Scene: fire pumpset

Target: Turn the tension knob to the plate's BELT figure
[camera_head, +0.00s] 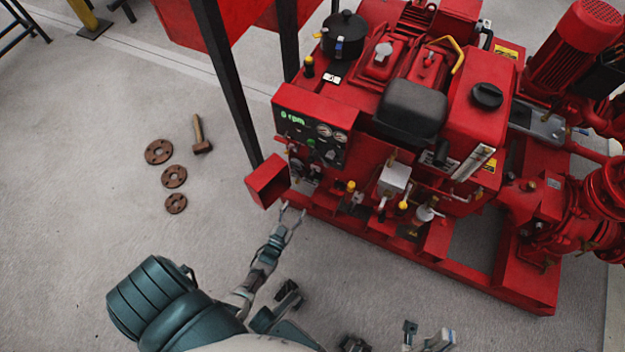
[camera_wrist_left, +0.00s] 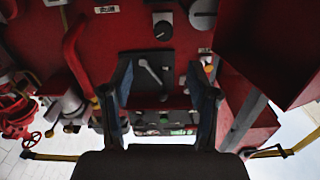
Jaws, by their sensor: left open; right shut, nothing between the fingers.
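My left gripper (camera_head: 291,212) is open and empty at the front of the red pumpset (camera_head: 325,208), just below a red box. In the left wrist view its two fingers (camera_wrist_left: 159,80) stand apart, with a grey lever (camera_wrist_left: 150,70) showing between them. Beyond the fingertips, a round black knob (camera_wrist_left: 162,28) with a pale pointer mark sits on a grey plate on the red panel. I cannot tell whether it is the tension knob. A white label (camera_wrist_left: 107,9) is too small to read. My right gripper (camera_head: 432,340) is low at the bottom edge, shut and empty, away from the pumpset.
A red box (camera_head: 267,181) hangs beside the left gripper, near a dark post (camera_head: 228,85). The gauge panel (camera_head: 315,130) reads "0 rpm". A red pipe (camera_wrist_left: 75,55) runs left of the fingers. A hammer (camera_head: 201,135) and rusty flanges (camera_head: 174,176) lie on open floor.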

